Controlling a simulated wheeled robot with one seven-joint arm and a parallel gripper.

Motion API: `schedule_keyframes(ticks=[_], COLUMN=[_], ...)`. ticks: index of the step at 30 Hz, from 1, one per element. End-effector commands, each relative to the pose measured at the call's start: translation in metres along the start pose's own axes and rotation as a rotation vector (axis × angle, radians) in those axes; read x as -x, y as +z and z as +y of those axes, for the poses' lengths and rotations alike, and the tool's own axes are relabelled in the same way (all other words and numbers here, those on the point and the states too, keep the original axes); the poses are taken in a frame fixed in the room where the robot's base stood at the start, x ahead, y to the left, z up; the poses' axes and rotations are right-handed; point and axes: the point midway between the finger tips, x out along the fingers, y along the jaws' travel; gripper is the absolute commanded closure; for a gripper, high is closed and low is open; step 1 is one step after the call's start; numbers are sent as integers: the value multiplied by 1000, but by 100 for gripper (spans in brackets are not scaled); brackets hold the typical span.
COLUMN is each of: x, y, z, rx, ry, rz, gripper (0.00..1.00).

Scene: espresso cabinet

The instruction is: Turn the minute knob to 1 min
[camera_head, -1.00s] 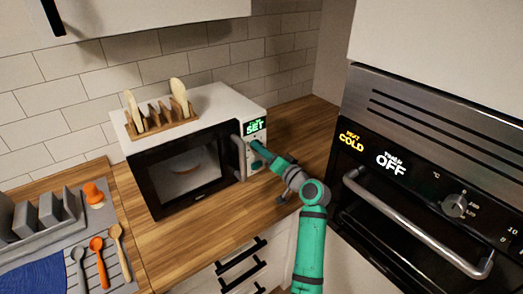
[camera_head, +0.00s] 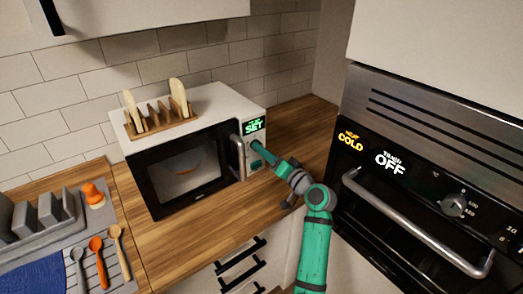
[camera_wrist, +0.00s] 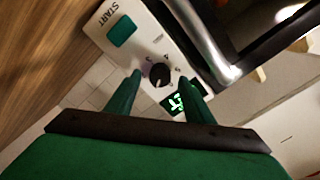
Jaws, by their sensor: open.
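The microwave (camera_head: 218,106) stands on the wooden counter with its door closed and a green display (camera_head: 254,126) that reads SET. In the wrist view, the black minute knob (camera_wrist: 159,75) sits on the white control panel, with small numbers around it. The display (camera_wrist: 178,102) and the green START button (camera_wrist: 122,31) lie on either side of the knob. My gripper (camera_wrist: 160,84) is open, its two green fingers on either side of the knob; I cannot tell whether they touch it. In the head view my gripper (camera_head: 262,156) is at the panel and hides the knob.
The metal door handle (camera_head: 238,158) is just left of the panel. A wooden rack (camera_head: 160,120) with bread slices stands on the microwave. A black oven (camera_head: 430,170) with a long handle is at the right. Utensils (camera_head: 98,250) lie at the left.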

Motion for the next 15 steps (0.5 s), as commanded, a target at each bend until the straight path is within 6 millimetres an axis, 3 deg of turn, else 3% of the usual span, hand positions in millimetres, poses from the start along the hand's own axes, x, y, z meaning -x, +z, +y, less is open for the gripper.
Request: schedule_keyframes(ticks=[9,15], x=[60,80], y=[-1,0], z=[0,0], rx=[0,0], ry=[1,1], rz=[4,1], gripper=[52,52])
